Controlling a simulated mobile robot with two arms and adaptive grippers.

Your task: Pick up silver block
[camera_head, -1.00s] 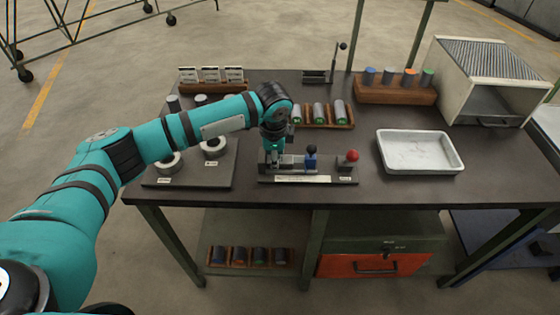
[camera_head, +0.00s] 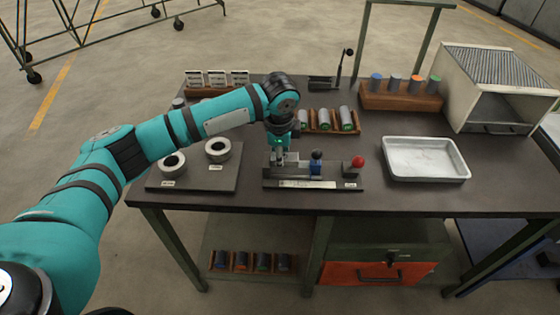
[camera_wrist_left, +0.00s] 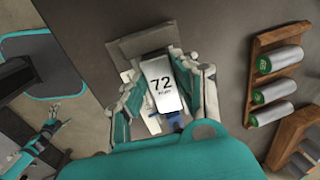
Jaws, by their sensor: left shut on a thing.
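My left gripper (camera_head: 279,158) points down over the left part of the measuring fixture (camera_head: 318,184) in the head view. In the wrist view its fingers (camera_wrist_left: 160,92) are shut on a silver block (camera_wrist_left: 162,84), which lies between them with its face marked "72" toward the camera. In the head view the block is mostly hidden by the fingers, and I cannot tell whether it touches the fixture. The fixture has a blue slider (camera_head: 316,163) and a red knob (camera_head: 358,162) at its right.
A white tray (camera_head: 424,175) stands to the right, with clear table around it. Round grey rings (camera_head: 218,150) sit on a dark plate to the left. A wooden rack of silver cylinders (camera_head: 328,130) stands close behind the fixture. A cream box (camera_head: 497,120) is at the back right.

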